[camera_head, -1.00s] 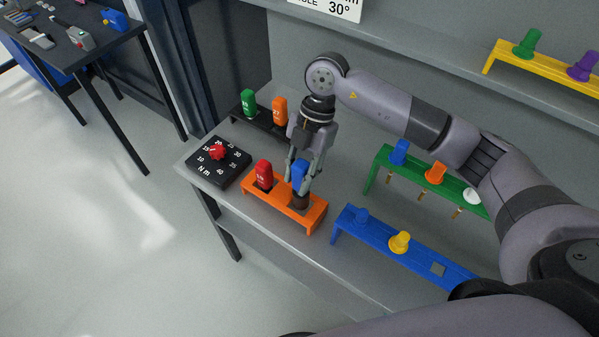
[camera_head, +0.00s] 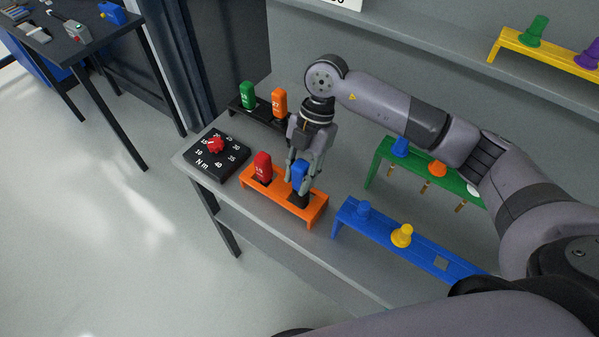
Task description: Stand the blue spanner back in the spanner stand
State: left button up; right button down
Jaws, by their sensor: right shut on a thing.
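The blue spanner (camera_head: 300,176) is upright in my right gripper (camera_head: 299,180), which points down and is shut on it. It is at the right-hand slot of the orange stand (camera_head: 276,196), beside the red spanner (camera_head: 263,168), which stands in the left part. The blue spanner's lower end is down at the dark slot area. The fingers partly cover it, and I cannot tell how deep it sits. My left gripper is not in view.
A black dial box (camera_head: 217,154) is left of the orange stand. A black stand (camera_head: 258,118) with green and orange pieces is behind. A blue rack (camera_head: 385,228) and a green rack (camera_head: 383,150) with pegs stand to the right, close to my arm.

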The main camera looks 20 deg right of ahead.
aim_at(299, 167)
jog(key=shift+f+b, duration=0.7)
jog(key=shift+f, duration=0.45)
jog(key=c, duration=1.2)
grip_release()
jog(key=shift+r, duration=0.15)
notch_tip(299, 167, up, 9)
jog(key=p, duration=0.7)
jog(key=shift+s, duration=0.1)
